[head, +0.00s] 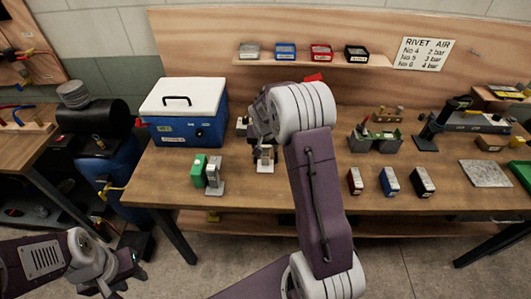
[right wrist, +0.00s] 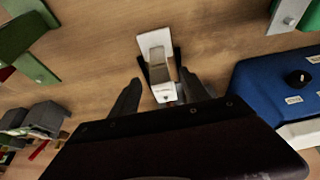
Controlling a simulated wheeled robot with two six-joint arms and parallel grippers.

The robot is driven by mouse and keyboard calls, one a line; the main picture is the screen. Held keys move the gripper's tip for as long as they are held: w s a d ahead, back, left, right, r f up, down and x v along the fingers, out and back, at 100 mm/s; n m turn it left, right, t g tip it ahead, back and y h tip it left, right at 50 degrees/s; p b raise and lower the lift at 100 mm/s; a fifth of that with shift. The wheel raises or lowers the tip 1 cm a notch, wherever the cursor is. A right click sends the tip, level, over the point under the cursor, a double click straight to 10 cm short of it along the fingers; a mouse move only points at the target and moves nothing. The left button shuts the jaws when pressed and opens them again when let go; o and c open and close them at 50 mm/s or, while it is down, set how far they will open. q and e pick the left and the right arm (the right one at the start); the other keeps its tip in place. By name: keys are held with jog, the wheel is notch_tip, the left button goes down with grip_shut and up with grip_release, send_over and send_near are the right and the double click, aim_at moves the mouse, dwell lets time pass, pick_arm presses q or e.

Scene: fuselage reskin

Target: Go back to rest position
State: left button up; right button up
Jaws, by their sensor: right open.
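My right arm reaches over the workbench (head: 330,185) in the head view, and its own links mostly hide its gripper there. In the right wrist view my right gripper (right wrist: 160,82) is open, with its two dark fingers apart. A small metal stand with a pale upright plate (right wrist: 155,42) shows between and beyond the fingers; I cannot tell whether they touch it. A pale part of a small item also shows below the right wrist in the head view (head: 265,166). My left gripper (head: 122,284) hangs low at the bottom left, off the bench; its jaw opening is unclear.
A blue cooler with a white lid (head: 184,105) stands left on the bench, with a green block (head: 198,170) in front. Small coloured boxes (head: 390,181) and a grey plate (head: 485,173) lie right. A shelf (head: 315,60) runs behind. A blue compressor (head: 105,150) stands left.

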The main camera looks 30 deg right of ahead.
jog(key=shift+v, duration=0.95)
